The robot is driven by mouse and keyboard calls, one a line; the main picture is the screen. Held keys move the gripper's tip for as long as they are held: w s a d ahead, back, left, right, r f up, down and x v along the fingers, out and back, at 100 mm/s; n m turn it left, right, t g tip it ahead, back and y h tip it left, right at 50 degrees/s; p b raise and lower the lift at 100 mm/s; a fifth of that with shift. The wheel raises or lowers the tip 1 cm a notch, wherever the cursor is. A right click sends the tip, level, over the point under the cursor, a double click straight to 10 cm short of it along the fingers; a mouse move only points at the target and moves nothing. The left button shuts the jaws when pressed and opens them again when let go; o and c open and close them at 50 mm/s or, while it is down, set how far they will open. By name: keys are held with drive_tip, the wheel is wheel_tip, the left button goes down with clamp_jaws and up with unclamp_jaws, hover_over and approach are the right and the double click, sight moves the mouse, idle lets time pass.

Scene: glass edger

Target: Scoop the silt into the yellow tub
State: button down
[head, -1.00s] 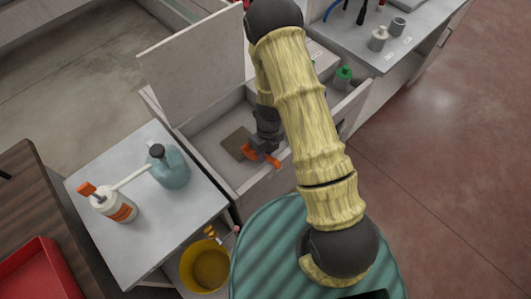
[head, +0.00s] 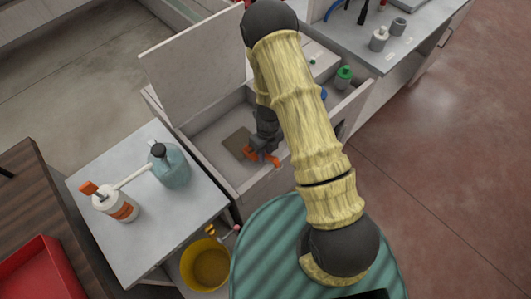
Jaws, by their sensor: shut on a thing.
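A flat brownish patch (head: 237,143), which looks like the silt, lies on the floor of the open pale box (head: 208,138). My gripper (head: 263,156) is down inside this box, just right of the patch. Orange parts show at its end; I cannot tell whether they are fingers or a held tool. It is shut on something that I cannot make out. My own arm hides part of the box.
The box's raised lid (head: 195,68) stands behind it. The grey table (head: 140,238) at left holds a teal jug (head: 171,167) and a white bottle (head: 116,204). A green-capped bottle (head: 344,76) is at the box's right. Red floor at right is clear.

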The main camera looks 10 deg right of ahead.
drive_tip(key=shift+w+a+r+p, duration=0.25)
drive_tip(key=shift+w+a+p, duration=0.1)
drive_tip(key=shift+w+a, duration=0.25)
drive_tip(key=shift+w+a+f, duration=0.15)
drive_tip(key=shift+w+a, duration=0.1)
drive_tip(key=shift+w, duration=0.3)
drive_tip(key=shift+w+a+p, duration=0.45)
drive_tip(key=shift+w+p, duration=0.15)
drive_tip(key=shift+w, duration=0.2)
drive_tip(key=shift+w+a+p, duration=0.35)
drive_tip(key=shift+w+a, duration=0.4)
drive_tip(key=shift+w, duration=0.25)
drive_tip(key=shift+w+a, duration=0.35)
drive_tip(key=shift+w, duration=0.4)
drive_tip(key=shift+w+a, duration=0.15)
drive_tip(key=shift+a, duration=0.15)
drive_tip(key=shift+r, duration=0.2)
drive_tip(key=shift+d, duration=0.1)
